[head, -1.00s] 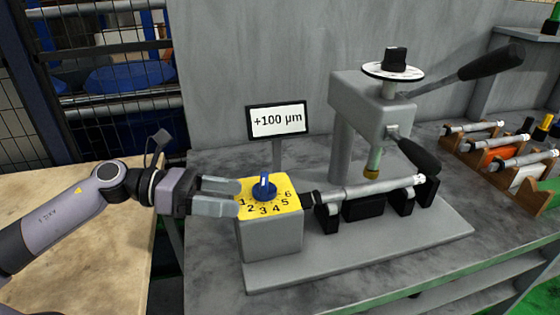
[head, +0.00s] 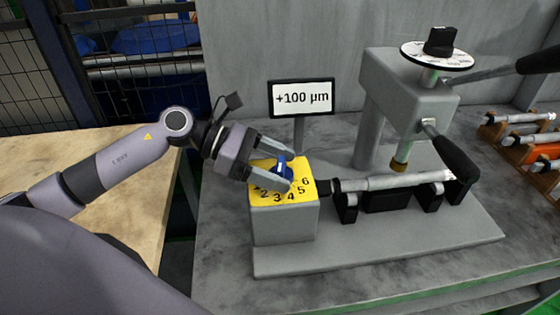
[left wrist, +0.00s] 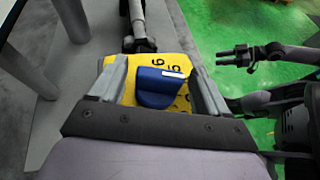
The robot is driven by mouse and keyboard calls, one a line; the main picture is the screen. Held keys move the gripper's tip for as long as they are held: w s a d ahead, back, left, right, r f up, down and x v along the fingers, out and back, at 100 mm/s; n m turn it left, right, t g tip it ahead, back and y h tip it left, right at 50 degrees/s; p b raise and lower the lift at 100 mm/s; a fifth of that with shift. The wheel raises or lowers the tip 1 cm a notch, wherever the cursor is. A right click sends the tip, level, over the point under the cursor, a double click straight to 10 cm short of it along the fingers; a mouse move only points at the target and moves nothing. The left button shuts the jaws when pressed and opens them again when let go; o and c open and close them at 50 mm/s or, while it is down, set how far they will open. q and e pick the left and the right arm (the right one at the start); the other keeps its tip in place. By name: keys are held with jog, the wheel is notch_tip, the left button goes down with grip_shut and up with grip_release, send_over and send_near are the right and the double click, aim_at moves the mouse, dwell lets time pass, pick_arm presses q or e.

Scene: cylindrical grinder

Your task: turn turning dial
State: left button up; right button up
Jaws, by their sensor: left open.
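The turning dial (head: 284,167) is a blue knob with a white mark on a yellow numbered plate (head: 262,180) atop a grey box. My left gripper (head: 284,169) is open, with one finger on each side of the knob. In the left wrist view the blue knob (left wrist: 158,88) stands between the two spread fingers, with gaps on both sides. Its white mark points near the 5 there. The fingers partly hide the plate's lower numbers. A display sign (head: 302,96) behind reads +100 µm. My right gripper (left wrist: 240,57) shows at the right of the left wrist view, away from the dial.
A metal shaft (head: 395,181) lies on black supports right of the box. A grey press (head: 410,100) with black-handled levers stands behind it. Racks with more shafts (head: 525,118) are at the far right. The bench front is clear.

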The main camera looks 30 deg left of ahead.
pick_arm(q)
jog(key=shift+w+d+f, duration=0.1)
jog(key=shift+w+d, duration=0.05)
jog(key=shift+d, duration=0.05)
